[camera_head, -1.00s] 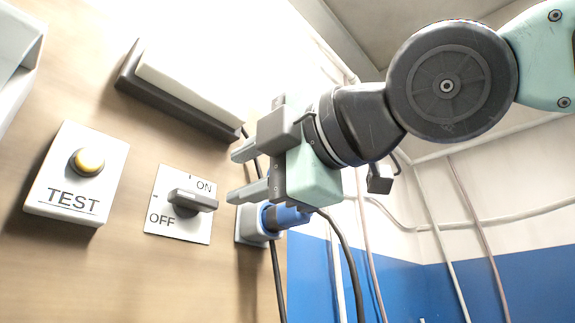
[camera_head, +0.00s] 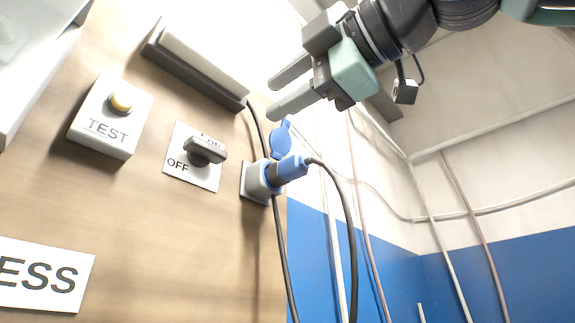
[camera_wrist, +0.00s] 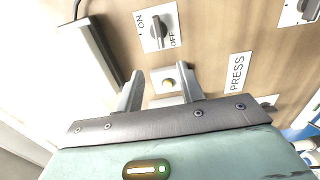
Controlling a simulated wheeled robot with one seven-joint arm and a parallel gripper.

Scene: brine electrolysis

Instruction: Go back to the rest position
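My gripper (camera_head: 270,97) is at the top of the head view, to the right of the wooden panel (camera_head: 150,240). Its two fingers are apart, with nothing between them. In the wrist view the open fingers (camera_wrist: 160,85) frame the white TEST box, without touching it as far as I can tell. My gripper is apart from the ON/OFF rotary switch (camera_head: 205,150) and the blue plug (camera_head: 290,168). The plug sits in the grey socket (camera_head: 257,182) on the panel's right side. The switch handle partly covers the ON label in the head view.
The TEST box (camera_head: 110,115) with its yellow button is left of the switch. A long white box with a dark base (camera_head: 195,70) is above it. A black cable (camera_head: 352,235) hangs from the plug. Pipes (camera_head: 470,240) run along the right wall. Space right of the panel is open.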

